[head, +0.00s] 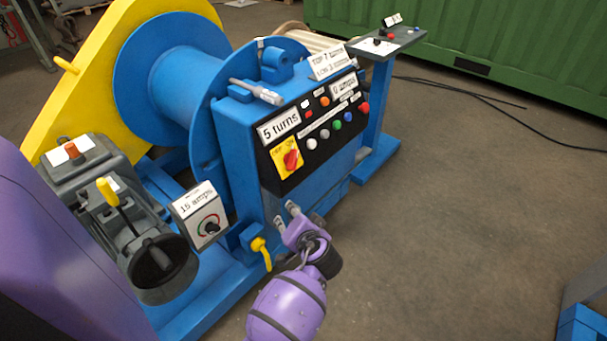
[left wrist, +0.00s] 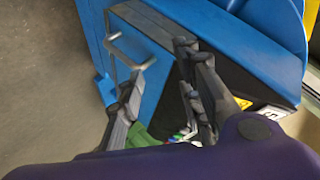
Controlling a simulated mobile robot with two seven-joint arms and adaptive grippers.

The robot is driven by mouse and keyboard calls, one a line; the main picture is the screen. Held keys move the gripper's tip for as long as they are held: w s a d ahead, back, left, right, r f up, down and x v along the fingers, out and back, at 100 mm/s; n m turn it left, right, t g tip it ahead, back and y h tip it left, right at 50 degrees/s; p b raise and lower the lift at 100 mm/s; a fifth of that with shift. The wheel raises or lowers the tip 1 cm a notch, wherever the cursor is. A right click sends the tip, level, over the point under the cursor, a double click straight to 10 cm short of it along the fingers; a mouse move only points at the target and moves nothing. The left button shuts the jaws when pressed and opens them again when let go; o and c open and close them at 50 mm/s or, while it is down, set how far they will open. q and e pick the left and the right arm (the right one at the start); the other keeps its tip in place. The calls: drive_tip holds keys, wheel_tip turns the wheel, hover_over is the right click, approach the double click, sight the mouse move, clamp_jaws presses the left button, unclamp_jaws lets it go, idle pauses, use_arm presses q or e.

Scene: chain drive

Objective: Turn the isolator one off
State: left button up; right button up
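The isolator looks to be the red rotary knob (head: 291,158) on a yellow plate on the blue cabinet's black front panel. I cannot read its number or setting. A yellow plate (left wrist: 242,103) shows partly behind a finger in the left wrist view, with its knob hidden. My left gripper (head: 286,216) is low in front of the cabinet, below the knob and apart from it. In the left wrist view its two fingers (left wrist: 160,65) are spread, with nothing between them. My right gripper is not in view.
The blue cabinet (head: 235,145) has several buttons above the knob and a metal handle (left wrist: 130,45) near one finger. A "15 amps" dial box (head: 203,215), a yellow lever (head: 261,250) and grey lever controls (head: 130,225) stand left.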

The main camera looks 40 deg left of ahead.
sight(296, 160)
use_arm(q)
drive_tip(key=w+r+n+g+y+b, duration=0.35)
drive_tip(key=w+r+n+b, duration=0.3)
drive_tip(key=w+r, duration=0.5)
drive_tip(key=shift+m+y, duration=0.35)
drive_tip(key=shift+y, duration=0.1)
drive_tip(key=x, duration=0.4)
drive_tip(key=b+x, duration=0.1)
drive_tip(key=x, duration=0.1)
drive_tip(key=shift+s+a+r, duration=0.2)
drive_tip(key=shift+s+r, duration=0.05)
drive_tip(key=shift+s, duration=0.15)
drive_tip(key=shift+w+a+f, duration=0.1)
drive_tip(key=shift+a+f, duration=0.05)
drive_tip(key=shift+a, duration=0.35)
drive_tip(key=c, duration=0.8)
clamp_jaws()
